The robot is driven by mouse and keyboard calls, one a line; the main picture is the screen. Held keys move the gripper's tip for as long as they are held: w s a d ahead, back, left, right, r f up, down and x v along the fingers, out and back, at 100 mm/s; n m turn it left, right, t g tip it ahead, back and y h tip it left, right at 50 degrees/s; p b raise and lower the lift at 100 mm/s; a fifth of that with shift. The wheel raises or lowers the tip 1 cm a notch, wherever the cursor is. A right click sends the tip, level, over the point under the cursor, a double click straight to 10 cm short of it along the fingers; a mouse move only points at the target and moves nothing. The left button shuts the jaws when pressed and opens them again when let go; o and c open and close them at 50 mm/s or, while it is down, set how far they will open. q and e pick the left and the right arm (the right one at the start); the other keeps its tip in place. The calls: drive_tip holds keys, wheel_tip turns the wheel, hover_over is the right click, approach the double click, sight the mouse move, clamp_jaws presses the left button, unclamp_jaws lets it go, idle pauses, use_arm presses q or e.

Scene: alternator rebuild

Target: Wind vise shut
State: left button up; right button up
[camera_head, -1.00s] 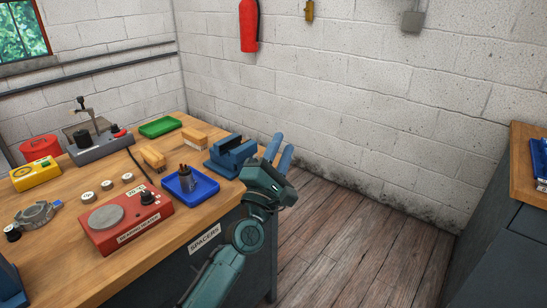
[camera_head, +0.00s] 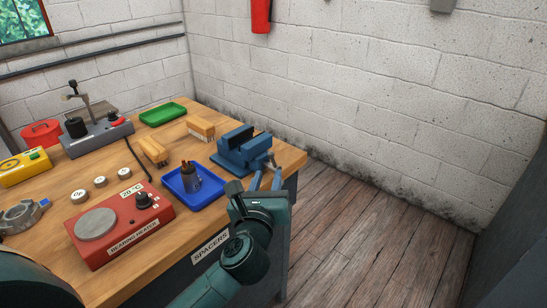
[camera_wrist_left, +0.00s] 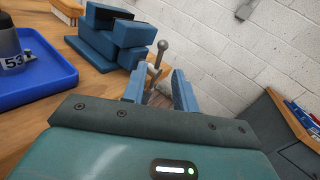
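The blue vise (camera_head: 238,153) stands on the workbench near its far right corner and also shows in the left wrist view (camera_wrist_left: 120,42). A gap shows between its jaws in the head view. Its metal handle (camera_wrist_left: 161,50), with a round ball end, sticks out at the bench-edge side. My left gripper (camera_head: 265,180) is just in front of the vise, past the bench edge. In the left wrist view its two blue fingers (camera_wrist_left: 158,88) are apart, with the handle rod showing between or just beyond them. I cannot tell whether they touch it. My right gripper is not in view.
A blue tray (camera_head: 211,190) holding a dark bottle (camera_head: 190,176) lies close to the vise. A wooden-backed brush (camera_head: 201,128) lies behind it. The red bearing heater (camera_head: 120,222) stands nearer. Open floor lies right of the bench (camera_head: 292,158).

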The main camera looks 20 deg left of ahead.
sight(273, 165)
use_arm(q)
drive_tip(key=x, duration=0.7)
drive_tip(key=shift+w+a, duration=0.1)
drive_tip(key=shift+w, duration=0.3)
drive_tip(key=shift+c, duration=0.2)
clamp_jaws()
